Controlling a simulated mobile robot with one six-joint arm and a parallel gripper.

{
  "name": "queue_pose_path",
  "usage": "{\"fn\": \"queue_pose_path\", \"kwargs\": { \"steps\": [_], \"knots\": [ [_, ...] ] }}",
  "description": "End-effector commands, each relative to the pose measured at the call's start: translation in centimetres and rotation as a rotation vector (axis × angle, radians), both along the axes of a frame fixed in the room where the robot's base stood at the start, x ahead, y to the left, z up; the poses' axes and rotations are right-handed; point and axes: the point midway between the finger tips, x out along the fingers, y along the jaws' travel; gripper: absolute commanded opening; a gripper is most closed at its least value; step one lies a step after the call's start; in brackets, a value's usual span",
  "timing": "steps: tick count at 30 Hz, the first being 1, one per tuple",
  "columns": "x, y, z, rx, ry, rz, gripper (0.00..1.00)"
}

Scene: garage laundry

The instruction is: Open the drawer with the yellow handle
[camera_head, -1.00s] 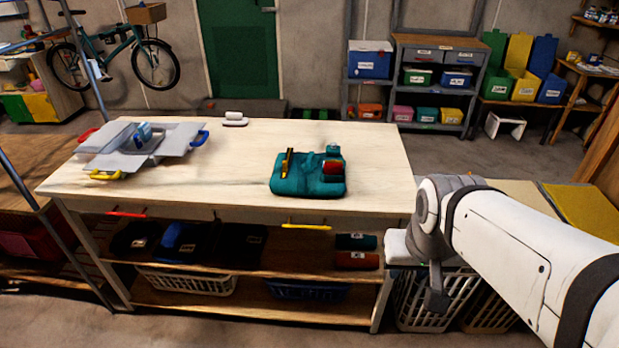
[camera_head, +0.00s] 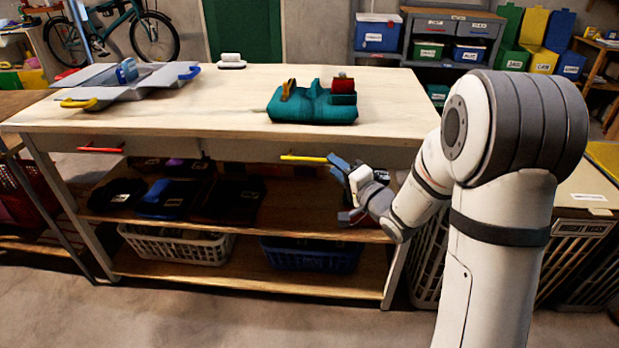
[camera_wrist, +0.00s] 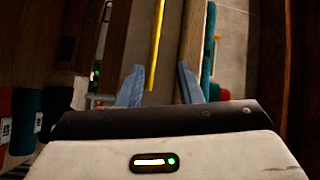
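The yellow handle (camera_head: 303,158) is a thin horizontal bar on the front of the right-hand drawer (camera_head: 240,149) under the worktable top. That drawer looks shut. My gripper (camera_head: 343,189) is in front of the table, just right of and slightly below the handle in the head view. In the wrist view, my gripper (camera_wrist: 160,78) has its two blue fingers spread apart with nothing between the tips. There the yellow handle (camera_wrist: 155,42) runs lengthwise ahead, closer to the left finger. I cannot tell whether any finger touches it.
A red handle (camera_head: 100,150) marks the left drawer. Baskets (camera_head: 175,245) and folded clothes stand on shelves below. Hampers (camera_head: 575,240) are at the right.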

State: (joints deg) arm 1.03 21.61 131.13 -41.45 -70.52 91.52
Motion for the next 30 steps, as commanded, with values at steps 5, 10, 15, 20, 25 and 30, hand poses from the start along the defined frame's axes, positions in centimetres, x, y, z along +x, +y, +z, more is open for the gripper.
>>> {"fn": "queue_pose_path", "kwargs": {
  "steps": [5,10,15,20,25,30],
  "knots": [
    [-0.5,1.2,-2.2,0.149,0.006,0.093,0.33],
    [0.1,2.3,-2.0,0.184,0.006,0.118,0.33],
    [2.0,4.2,-1.7,0.181,0.005,0.118,0.33],
    [3.7,5.8,-1.3,0.182,0.005,0.117,0.33],
    [4.7,6.7,-1.0,0.181,0.007,0.117,0.33],
    [4.8,6.9,-0.9,0.181,0.008,0.115,0.33]
  ]
}}
